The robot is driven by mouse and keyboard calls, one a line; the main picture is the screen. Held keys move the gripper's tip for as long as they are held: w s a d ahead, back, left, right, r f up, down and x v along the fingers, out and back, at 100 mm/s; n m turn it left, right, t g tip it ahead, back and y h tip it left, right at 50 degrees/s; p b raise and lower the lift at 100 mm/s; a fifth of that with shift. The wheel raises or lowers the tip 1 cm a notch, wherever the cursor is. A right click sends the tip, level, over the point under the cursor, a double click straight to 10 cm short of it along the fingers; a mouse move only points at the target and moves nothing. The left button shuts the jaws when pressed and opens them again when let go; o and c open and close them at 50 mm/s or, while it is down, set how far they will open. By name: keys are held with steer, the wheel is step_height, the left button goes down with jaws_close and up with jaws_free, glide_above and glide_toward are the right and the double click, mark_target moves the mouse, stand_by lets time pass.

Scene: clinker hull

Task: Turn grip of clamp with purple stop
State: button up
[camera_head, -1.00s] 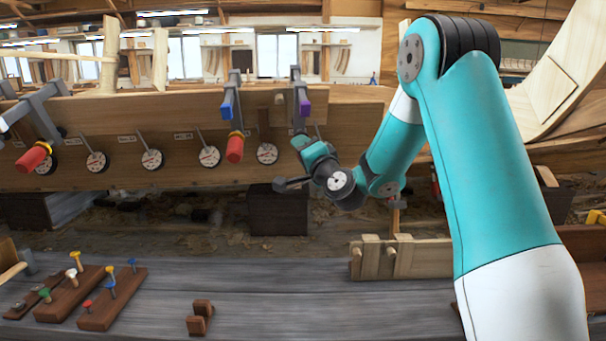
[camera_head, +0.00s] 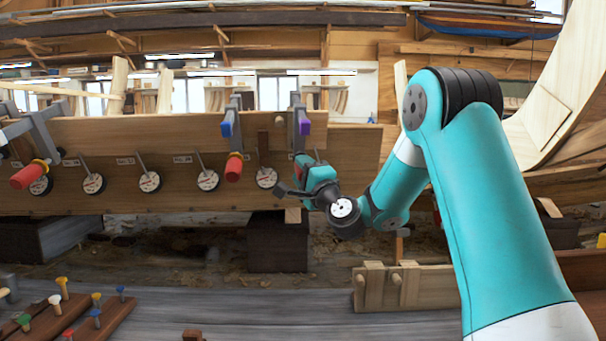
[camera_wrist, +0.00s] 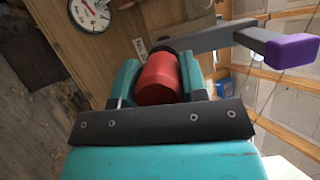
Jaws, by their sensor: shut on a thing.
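The clamp with the purple stop (camera_head: 304,127) is hooked over the top edge of the wooden plank, right of the clamp with the blue stop (camera_head: 227,129). In the wrist view its purple stop (camera_wrist: 290,50) ends the grey bar at upper right. Its red grip (camera_wrist: 158,80) lies between the two teal fingers of my gripper (camera_wrist: 158,73), which is shut on it. In the head view my gripper (camera_head: 304,168) is just below the purple stop and covers most of the grip.
Round dials (camera_head: 207,180) with pointers line the plank; one dial (camera_wrist: 90,14) is close by in the wrist view. Another clamp with a red grip (camera_head: 30,174) is at far left. Wooden blocks with coloured pegs (camera_head: 70,318) lie on the bench below.

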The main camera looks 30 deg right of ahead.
steer(key=o, duration=0.9)
steer(key=shift+s+f+b, duration=0.25)
steer(key=shift+b, duration=0.05)
steer(key=shift+b+v, duration=6.4)
steer(key=shift+v, duration=2.05)
steer(key=shift+r, duration=0.15)
